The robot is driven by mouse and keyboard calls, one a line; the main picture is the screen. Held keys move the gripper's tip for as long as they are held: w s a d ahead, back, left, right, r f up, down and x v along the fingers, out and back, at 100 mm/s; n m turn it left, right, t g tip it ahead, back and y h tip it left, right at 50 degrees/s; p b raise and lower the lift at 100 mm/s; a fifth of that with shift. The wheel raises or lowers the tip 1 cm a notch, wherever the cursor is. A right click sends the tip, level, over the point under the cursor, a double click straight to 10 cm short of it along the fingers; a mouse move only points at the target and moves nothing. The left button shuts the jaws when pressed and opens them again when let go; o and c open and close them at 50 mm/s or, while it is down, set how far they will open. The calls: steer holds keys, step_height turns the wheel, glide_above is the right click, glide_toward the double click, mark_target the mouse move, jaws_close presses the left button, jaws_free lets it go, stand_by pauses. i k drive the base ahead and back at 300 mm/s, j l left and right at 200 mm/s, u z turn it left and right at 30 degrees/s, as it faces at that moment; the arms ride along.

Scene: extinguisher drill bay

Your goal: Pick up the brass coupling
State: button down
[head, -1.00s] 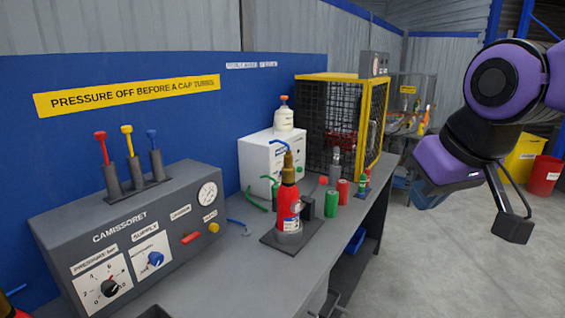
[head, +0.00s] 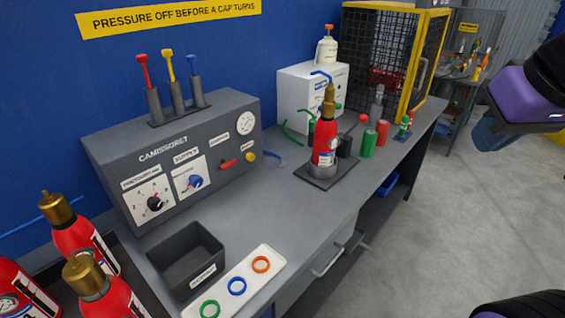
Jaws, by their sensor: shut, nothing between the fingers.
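No loose brass coupling shows in the head view. A brass-coloured fitting (head: 329,103) tops the red extinguisher (head: 324,140) that stands upright on a dark base plate on the bench. Two more brass-coloured tops, one farther back (head: 57,208) and one nearer (head: 83,273), sit on red extinguishers at the lower left. I cannot tell whether any of these is the coupling. A purple and black link of my arm (head: 512,98) is at the right edge, over the floor and away from the bench. My gripper is outside the picture.
The grey bench (head: 257,205) carries a control panel (head: 185,160), an empty-looking dark bin (head: 187,258), a white tray with coloured rings (head: 262,284), and green and red cylinders (head: 369,143). A yellow-framed cage (head: 441,40) stands behind. Floor at right is clear.

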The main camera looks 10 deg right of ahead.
mark_target(330, 91)
steer(key=i+l+u, duration=0.5)
steer(key=l, duration=0.15)
steer(key=l+u, duration=0.3)
steer(key=i+l+u, duration=0.25)
steer(key=l, duration=0.3)
steer(key=k+j, duration=0.05)
steer(key=k, duration=0.05)
